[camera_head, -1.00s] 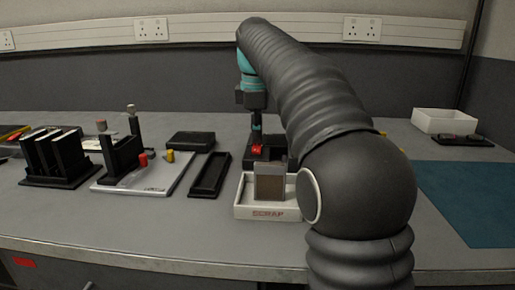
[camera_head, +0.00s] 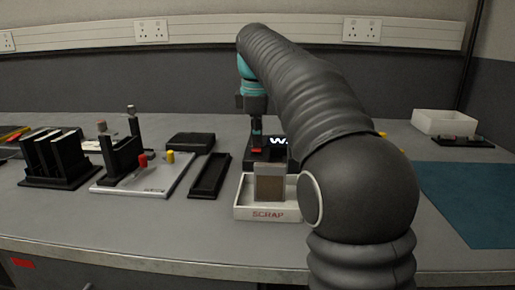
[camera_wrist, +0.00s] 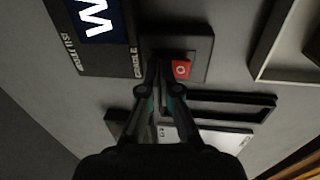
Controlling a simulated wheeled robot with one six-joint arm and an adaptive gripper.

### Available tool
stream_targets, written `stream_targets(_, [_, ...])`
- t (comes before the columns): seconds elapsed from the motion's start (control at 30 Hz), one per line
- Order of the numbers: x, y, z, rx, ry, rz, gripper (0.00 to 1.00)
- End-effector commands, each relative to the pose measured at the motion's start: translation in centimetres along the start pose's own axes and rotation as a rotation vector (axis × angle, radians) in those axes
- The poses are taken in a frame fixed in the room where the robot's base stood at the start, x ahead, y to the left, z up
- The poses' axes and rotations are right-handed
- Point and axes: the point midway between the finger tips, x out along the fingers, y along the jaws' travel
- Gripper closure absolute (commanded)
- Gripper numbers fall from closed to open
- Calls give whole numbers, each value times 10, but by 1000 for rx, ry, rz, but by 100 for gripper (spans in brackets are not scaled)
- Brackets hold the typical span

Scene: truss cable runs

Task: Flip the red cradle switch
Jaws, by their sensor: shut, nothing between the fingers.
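The red cradle switch (camera_head: 257,151) sits on a dark unit behind the scrap tray. In the wrist view its red rocker (camera_wrist: 181,68) shows a white ring mark, on a dark plate beside the label "CRADLE". My gripper (camera_head: 257,141) points down over the switch with its fingers together and empty. In the wrist view the fingertips (camera_wrist: 160,66) are right beside the rocker; whether they touch it I cannot tell. The unit's display (camera_head: 279,141) is lit with a white "W" on dark blue in the wrist view (camera_wrist: 97,18). My arm hides part of the unit.
A white tray marked SCRAP (camera_head: 267,214) holding a brownish block stands in front of the unit. A long black tray (camera_head: 209,176) and a light board with coloured pegs (camera_head: 150,183) are to the left. A white box (camera_head: 443,121) and blue mat (camera_head: 468,195) are at right.

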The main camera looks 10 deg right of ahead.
Motion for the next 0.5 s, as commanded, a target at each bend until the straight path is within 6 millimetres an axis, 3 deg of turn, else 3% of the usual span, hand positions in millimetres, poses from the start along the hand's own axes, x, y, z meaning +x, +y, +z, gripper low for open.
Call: stream_targets(0.5, [-35, 6, 0, 0, 0, 1, 100])
